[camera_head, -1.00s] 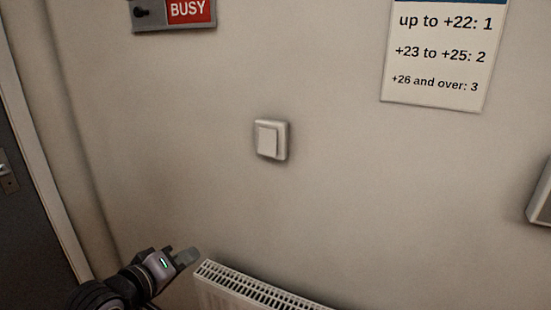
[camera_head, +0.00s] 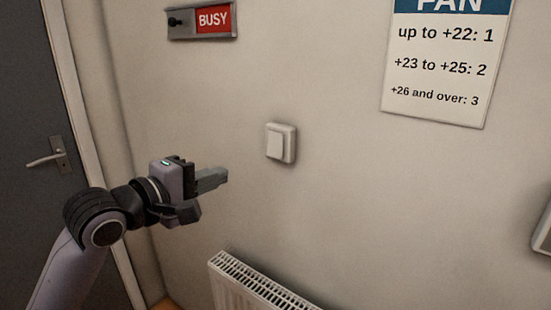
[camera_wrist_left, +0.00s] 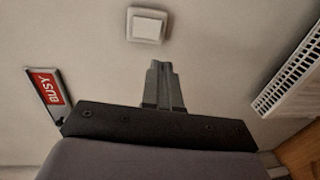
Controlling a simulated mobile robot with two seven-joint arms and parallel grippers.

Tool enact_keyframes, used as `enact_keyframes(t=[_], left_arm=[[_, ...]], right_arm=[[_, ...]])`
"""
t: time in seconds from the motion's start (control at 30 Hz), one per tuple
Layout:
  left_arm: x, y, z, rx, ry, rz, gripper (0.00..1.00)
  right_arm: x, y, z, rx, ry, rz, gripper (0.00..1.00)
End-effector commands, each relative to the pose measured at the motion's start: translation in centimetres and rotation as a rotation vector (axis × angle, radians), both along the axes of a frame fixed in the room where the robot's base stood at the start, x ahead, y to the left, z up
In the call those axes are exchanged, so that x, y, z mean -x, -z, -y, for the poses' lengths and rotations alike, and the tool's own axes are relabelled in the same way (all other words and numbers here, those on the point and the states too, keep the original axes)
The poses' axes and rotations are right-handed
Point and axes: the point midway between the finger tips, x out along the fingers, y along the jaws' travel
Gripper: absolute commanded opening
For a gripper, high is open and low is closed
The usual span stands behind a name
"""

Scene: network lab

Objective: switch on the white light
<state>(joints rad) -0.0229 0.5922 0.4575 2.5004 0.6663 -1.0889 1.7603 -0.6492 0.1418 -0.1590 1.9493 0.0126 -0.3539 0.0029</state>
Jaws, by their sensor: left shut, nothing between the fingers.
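A white wall switch (camera_head: 281,144) with a square frame and one rocker is on the beige wall, near the middle of the head view. It also shows in the left wrist view (camera_wrist_left: 147,25), beyond the fingertips. My left gripper (camera_head: 222,177) is shut and empty, to the left of the switch and a little lower, apart from it. Its closed fingers also show in the left wrist view (camera_wrist_left: 159,68), pointing towards the switch. No lamp is in view, and my right gripper is not in view.
A sliding BUSY sign (camera_head: 203,20) is on the wall above. A white radiator (camera_head: 258,287) is below the switch. A grey door (camera_head: 35,215) with a handle (camera_head: 48,158) is at left. The wall around the switch is clear.

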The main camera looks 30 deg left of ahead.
Motion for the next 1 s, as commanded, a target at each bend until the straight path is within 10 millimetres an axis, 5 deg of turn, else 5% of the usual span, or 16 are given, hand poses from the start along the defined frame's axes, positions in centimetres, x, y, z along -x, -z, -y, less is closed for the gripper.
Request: enact_keyframes(t=[0.57, 1.0], left_arm=[[-0.1, -0.6, 0.0, 0.022, -0.001, 0.005, 0.0], [-6.2, 0.0, 0.5, 0.022, -0.001, 0.004, 0.0]], right_arm=[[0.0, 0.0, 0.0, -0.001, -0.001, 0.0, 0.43], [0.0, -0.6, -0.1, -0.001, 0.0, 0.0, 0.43]])
